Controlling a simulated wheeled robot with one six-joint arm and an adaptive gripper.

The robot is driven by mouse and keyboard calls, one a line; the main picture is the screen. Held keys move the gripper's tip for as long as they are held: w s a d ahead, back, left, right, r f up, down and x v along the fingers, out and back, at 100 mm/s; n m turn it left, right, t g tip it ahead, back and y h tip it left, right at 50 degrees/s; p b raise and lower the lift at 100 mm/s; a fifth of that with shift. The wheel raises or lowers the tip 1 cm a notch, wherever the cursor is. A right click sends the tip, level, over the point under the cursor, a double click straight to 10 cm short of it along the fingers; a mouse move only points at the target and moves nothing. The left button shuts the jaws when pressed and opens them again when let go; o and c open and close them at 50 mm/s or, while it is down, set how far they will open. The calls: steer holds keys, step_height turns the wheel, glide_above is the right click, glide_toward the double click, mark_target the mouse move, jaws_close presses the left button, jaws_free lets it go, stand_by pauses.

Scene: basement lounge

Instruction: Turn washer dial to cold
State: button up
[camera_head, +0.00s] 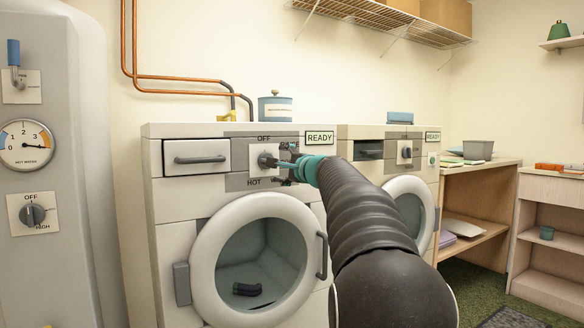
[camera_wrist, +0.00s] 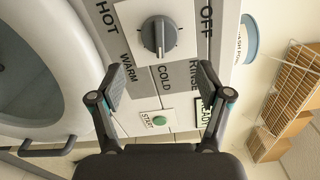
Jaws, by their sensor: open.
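The washer dial (camera_wrist: 158,37) is a dark grey round knob with a raised ridge, on a white plate. In the wrist view, labels HOT, WARM, COLD, RINSE and OFF surround it. The ridge runs up and down there, its lower end towards COLD; I cannot tell which end is the pointer. In the head view the dial (camera_head: 266,160) is partly hidden by my gripper (camera_head: 280,170) on the left washer (camera_head: 174,215). In the wrist view my gripper (camera_wrist: 160,72) is open and empty, fingers spread below the dial and apart from it.
A green START button (camera_wrist: 160,121) and a READY sign (camera_head: 320,137) are near the dial. The round door (camera_head: 209,255) is below. A second machine (camera_head: 362,132) stands to the right, a boiler (camera_head: 85,130) to the left. A wire shelf (camera_head: 380,20) hangs above.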

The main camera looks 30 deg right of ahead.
steer(key=s, duration=0.5)
steer(key=shift+s+d, duration=0.1)
steer(key=shift+s, duration=0.1)
stand_by(0.3)
